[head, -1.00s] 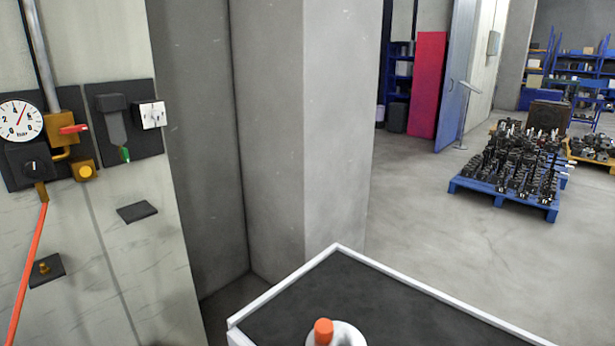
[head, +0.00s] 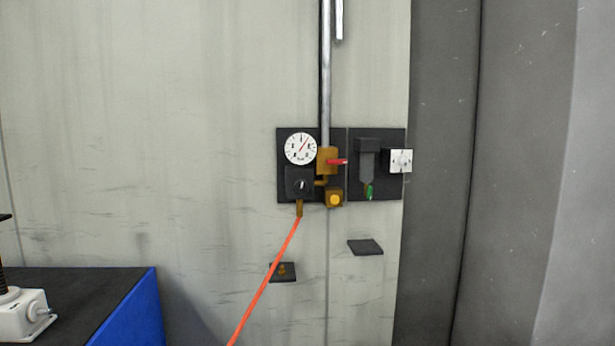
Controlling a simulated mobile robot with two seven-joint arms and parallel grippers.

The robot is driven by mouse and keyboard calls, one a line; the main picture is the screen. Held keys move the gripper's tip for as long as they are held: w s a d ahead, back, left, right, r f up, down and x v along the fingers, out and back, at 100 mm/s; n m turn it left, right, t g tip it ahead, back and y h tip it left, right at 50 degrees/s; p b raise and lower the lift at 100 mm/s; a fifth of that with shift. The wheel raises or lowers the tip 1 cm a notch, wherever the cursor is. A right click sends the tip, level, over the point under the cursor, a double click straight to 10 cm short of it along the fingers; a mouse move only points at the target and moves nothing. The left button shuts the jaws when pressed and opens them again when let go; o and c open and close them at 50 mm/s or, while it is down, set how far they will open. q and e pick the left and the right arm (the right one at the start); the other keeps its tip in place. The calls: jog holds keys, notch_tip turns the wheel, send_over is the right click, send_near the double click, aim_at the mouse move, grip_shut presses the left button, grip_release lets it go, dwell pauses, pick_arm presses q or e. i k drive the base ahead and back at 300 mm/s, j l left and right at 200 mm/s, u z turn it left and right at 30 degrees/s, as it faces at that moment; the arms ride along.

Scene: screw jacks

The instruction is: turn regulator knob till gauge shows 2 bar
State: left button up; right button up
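The pressure gauge (head: 300,148) is a round white dial on a dark wall panel. Its needle points up and to the right, but the numbers are too small to read exactly. Just below it is the regulator knob (head: 301,185), black with a light pointer mark that stands nearly upright, leaning slightly right. Neither of my grippers is in view, and nothing touches the knob.
A brass valve with a red lever (head: 338,162) and a yellow button (head: 334,200) sit right beside the regulator. An orange hose (head: 264,282) hangs below. A dark-topped blue bench (head: 125,310) with a white screw jack (head: 22,314) stands lower left.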

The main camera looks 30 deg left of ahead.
aim_at(301, 186)
jog(key=u, duration=1.1)
